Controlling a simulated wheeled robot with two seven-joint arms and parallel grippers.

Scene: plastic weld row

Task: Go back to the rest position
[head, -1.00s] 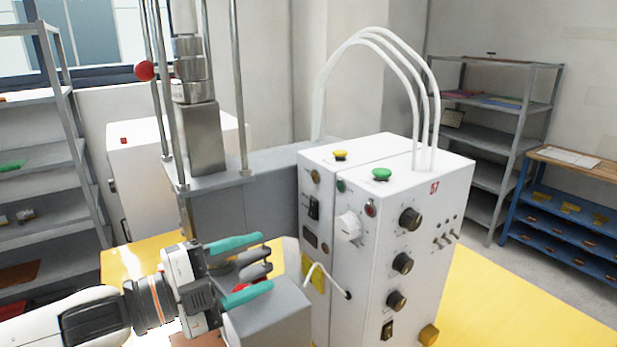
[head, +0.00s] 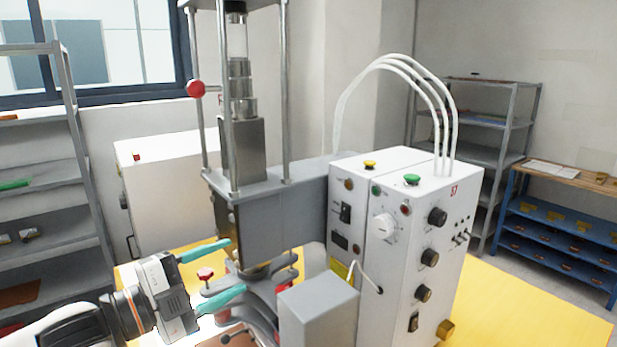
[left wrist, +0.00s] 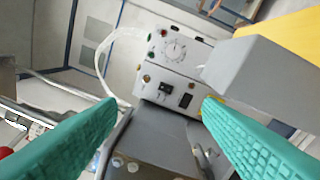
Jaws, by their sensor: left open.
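My left gripper (head: 222,268) is at the lower left of the head view, in front of the welding machine's metal column. Its two teal fingers are apart and nothing is between them. In the left wrist view the fingers (left wrist: 158,140) spread wide at both sides, with the machine beyond them. The white control box (head: 395,250) with knobs and buttons stands to the right of the gripper. It also shows in the left wrist view (left wrist: 172,60). My right gripper is in neither view.
A grey block (head: 318,308) stands right of the gripper, in front of the control box. A red-knobbed clamp (head: 206,275) sits close behind the fingers. The yellow table (head: 500,305) is clear at the right. Shelves (head: 35,180) stand at the left.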

